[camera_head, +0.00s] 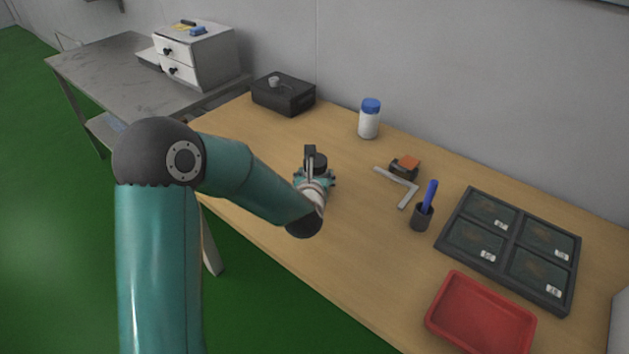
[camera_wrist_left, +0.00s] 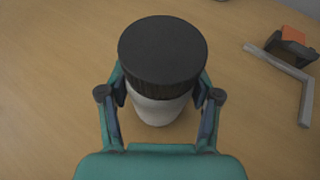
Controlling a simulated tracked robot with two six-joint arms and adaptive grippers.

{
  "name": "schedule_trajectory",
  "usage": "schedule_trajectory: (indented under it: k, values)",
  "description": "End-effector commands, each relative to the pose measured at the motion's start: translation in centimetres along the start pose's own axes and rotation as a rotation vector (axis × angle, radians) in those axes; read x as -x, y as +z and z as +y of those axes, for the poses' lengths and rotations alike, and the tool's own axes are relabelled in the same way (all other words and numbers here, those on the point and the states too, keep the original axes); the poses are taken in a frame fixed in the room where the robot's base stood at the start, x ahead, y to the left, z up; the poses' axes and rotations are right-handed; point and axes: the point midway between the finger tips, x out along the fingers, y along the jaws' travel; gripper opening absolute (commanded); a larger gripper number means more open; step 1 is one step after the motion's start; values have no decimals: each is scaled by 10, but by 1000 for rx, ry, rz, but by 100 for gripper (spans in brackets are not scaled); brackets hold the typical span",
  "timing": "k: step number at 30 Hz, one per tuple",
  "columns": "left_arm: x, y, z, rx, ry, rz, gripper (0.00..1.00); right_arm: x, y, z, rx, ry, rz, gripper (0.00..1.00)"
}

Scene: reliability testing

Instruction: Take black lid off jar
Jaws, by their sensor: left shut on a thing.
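The jar with the black lid stands on the wooden table. In the left wrist view the round black lid (camera_wrist_left: 162,50) sits over the white jar body (camera_wrist_left: 160,110), with no clear gap between them. My left gripper (camera_wrist_left: 161,88) is shut with one finger on each side, at about the lid's lower edge. The fingertips are partly hidden by the lid. In the head view my left gripper (camera_head: 316,177) mostly covers the jar, and a dark bit of lid shows above it. My right gripper is not in view.
Further back stand a black box (camera_head: 284,94) and a white bottle with a blue cap (camera_head: 369,120).

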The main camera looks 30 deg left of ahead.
Motion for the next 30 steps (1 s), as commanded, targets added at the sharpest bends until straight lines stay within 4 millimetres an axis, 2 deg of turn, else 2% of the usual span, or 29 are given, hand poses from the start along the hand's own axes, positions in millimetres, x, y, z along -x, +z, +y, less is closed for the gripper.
schedule_trajectory:
  k: [1, 4, 17, 23, 30]
  values:
    - [0, 0, 0, 0, 0, 0, 31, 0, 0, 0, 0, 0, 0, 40]
    - [0, 0, 0, 0, 0, 0, 15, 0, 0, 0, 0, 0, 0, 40]
    - [3, 8, 2, 1, 3, -3, 14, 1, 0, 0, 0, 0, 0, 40]
    - [11, 28, 2, 3, 2, -6, 14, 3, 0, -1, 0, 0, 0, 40]
    - [31, 77, 2, 6, 3, -9, 14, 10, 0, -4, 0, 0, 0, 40]
